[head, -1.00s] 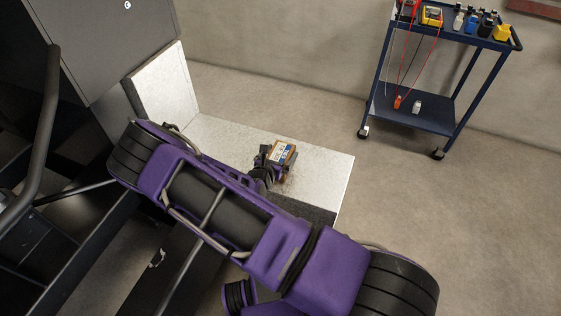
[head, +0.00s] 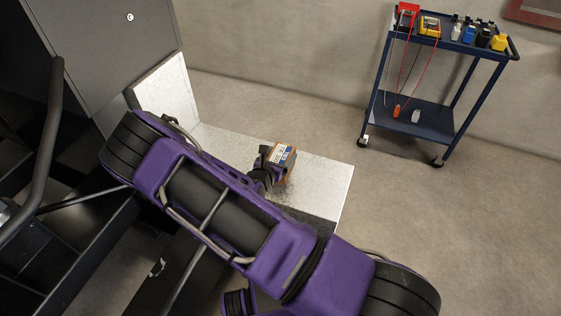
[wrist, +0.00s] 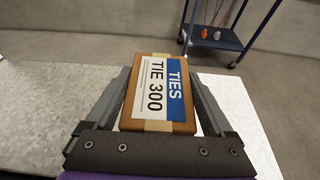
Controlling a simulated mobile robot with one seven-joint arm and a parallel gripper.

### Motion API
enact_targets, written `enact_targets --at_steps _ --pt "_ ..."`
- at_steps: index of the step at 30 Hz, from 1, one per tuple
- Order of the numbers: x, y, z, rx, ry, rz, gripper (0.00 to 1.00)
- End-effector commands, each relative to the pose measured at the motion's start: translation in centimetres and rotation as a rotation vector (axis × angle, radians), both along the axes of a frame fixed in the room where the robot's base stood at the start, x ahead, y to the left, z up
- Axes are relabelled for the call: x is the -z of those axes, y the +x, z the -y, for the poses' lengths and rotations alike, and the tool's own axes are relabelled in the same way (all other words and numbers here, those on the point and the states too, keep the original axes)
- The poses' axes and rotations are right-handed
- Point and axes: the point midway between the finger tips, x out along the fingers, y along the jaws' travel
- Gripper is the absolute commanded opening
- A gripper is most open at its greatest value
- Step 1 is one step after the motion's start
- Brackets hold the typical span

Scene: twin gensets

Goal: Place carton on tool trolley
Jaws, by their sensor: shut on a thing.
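The carton is a small brown box (wrist: 158,95) with a white and blue label reading "TIES TIE 300". It sits between the two fingers of my gripper (wrist: 163,98), which is shut on it. In the head view the carton (head: 281,157) is at the tip of my purple arm, over the pale bench top; whether it touches that surface I cannot tell. The tool trolley (head: 428,120) is blue, with two shelves, and stands at the upper right, well apart from the carton. Its lower shelf and legs also show at the top of the wrist view (wrist: 213,38).
Open floor (head: 380,220) lies between the pale bench (head: 325,180) and the trolley. A dark cabinet (head: 105,45) and metal frame stand left.

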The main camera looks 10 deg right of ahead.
Motion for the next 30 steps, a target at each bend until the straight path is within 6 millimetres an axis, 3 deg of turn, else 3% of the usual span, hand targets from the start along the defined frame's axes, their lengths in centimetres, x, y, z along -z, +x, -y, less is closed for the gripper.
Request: enact_targets --at_steps 1,3,13,24,30 --pt "-1.6 0.1 0.0 0.001 0.003 0.003 0.06" --pt "-2.9 0.1 0.0 0.001 0.004 0.004 0.06" --pt "-7.4 -0.6 0.0 -0.004 0.001 0.002 0.06" --pt "-14.2 -5.0 0.1 -0.052 0.002 0.0 0.06" --pt "-16.4 -6.8 0.1 -0.079 0.001 0.002 0.06"
